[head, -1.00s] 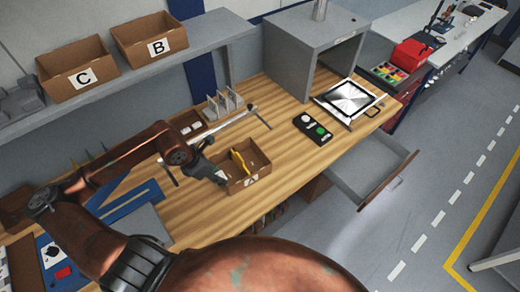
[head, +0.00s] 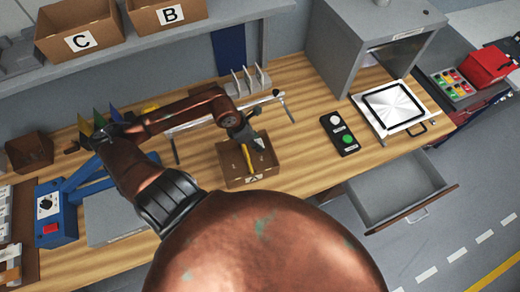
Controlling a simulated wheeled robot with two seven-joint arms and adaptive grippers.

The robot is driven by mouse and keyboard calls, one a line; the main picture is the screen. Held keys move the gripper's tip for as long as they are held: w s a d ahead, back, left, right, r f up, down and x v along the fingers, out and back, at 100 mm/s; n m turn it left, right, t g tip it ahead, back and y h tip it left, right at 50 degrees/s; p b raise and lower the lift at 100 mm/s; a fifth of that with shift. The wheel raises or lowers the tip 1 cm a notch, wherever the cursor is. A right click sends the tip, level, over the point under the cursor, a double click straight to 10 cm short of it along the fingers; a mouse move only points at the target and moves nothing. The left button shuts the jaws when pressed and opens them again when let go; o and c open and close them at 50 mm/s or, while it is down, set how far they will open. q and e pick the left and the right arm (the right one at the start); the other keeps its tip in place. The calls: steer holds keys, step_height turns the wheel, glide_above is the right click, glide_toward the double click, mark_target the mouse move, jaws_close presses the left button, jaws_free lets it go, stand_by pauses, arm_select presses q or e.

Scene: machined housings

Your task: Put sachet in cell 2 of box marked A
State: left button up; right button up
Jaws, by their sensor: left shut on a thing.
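The open brown cardboard box (head: 235,183) stands on the wooden bench with a white label on its front that appears to read A. A yellow upright strip (head: 247,158) stands inside it, seemingly a divider. My left gripper (head: 246,138) is over the back part of the box, pointing down, shut on a small pale thing, apparently the sachet (head: 259,143). The sachet shows only in part, just right of the fingers, at the box's back right. I cannot tell whether it touches the box. Cell numbers are not readable. My right gripper is out of view.
Boxes marked C (head: 78,35) and B (head: 166,14) sit on the shelf above. A rack with upright plates (head: 248,82) and a metal bar lie behind box A. A two-button control box (head: 339,134) stands to the right, and an open drawer (head: 395,188) juts out at front right.

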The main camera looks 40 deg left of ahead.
mark_target(257, 153)
arm_select(q)
steer(key=shift+f, duration=3.05)
steer(key=o, duration=0.7)
steer(key=shift+f, duration=0.1)
steer(key=shift+c, duration=0.2)
steer(key=v, duration=1.2)
